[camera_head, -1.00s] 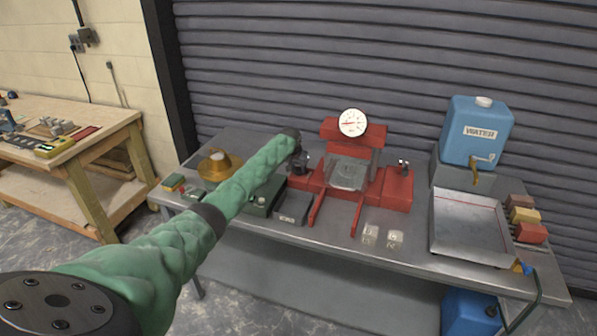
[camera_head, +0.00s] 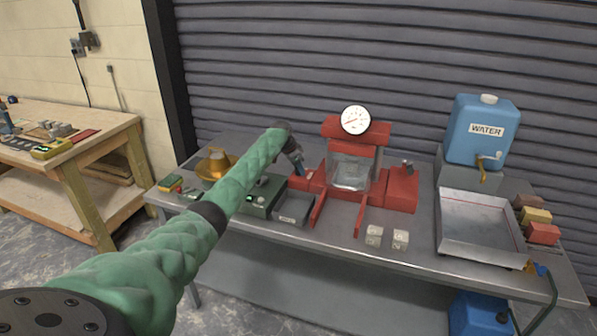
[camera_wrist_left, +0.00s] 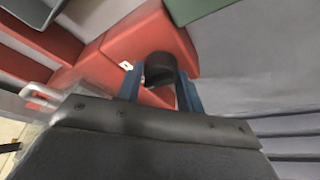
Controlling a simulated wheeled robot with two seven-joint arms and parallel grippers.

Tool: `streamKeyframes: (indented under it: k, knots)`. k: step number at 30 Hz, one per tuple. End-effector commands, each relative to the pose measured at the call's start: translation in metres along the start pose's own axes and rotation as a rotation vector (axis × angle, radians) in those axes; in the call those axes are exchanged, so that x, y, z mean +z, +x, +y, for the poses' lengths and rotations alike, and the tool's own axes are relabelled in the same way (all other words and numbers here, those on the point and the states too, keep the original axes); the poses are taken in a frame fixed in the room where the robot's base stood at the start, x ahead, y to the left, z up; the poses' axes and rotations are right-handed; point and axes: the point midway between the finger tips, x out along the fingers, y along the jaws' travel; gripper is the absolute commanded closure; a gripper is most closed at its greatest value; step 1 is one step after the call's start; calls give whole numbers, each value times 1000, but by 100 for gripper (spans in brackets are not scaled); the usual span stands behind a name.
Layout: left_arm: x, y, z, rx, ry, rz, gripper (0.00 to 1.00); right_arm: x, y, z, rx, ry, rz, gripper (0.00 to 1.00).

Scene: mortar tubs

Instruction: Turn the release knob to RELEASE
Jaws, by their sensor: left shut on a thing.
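The release knob (camera_wrist_left: 160,68) is a dark round knob on the red press (camera_head: 402,190). In the left wrist view it stands between the two blue fingers of my left gripper (camera_wrist_left: 158,82), which is shut on it. In the head view my left gripper (camera_head: 299,166) reaches the left end of the press, and the knob is hidden there by the gripper. A small pale label (camera_wrist_left: 126,65) shows beside the knob, too small to read. My right gripper is not in view.
A dial gauge (camera_head: 355,120) tops the press, above a clear panel (camera_head: 350,172). A grey tray (camera_head: 292,208) and a green box (camera_head: 262,196) stand left of it. Two pale cubes (camera_head: 400,239) lie in front. A metal tray (camera_head: 443,222) and a blue water container (camera_head: 483,135) stand right.

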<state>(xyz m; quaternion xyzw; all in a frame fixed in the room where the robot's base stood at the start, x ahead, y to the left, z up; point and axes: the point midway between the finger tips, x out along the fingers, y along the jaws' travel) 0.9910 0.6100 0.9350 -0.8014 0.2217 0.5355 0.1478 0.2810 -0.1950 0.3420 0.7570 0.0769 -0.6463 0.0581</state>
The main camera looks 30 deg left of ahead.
Motion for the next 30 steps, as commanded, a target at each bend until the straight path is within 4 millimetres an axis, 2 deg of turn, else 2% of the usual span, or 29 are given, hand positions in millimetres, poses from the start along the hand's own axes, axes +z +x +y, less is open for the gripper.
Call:
streamKeyframes:
  k: [17, 18, 20, 30]
  knots:
    - [0, -1, -1, 8, 24, 0, 86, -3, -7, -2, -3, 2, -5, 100]
    - [0, -1, -1, 8, 24, 0, 55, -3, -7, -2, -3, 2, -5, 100]
    - [0, -1, -1, 9, 24, 0, 43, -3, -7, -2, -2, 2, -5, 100]
    - [0, -2, -1, 9, 24, 0, 41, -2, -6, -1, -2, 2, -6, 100]
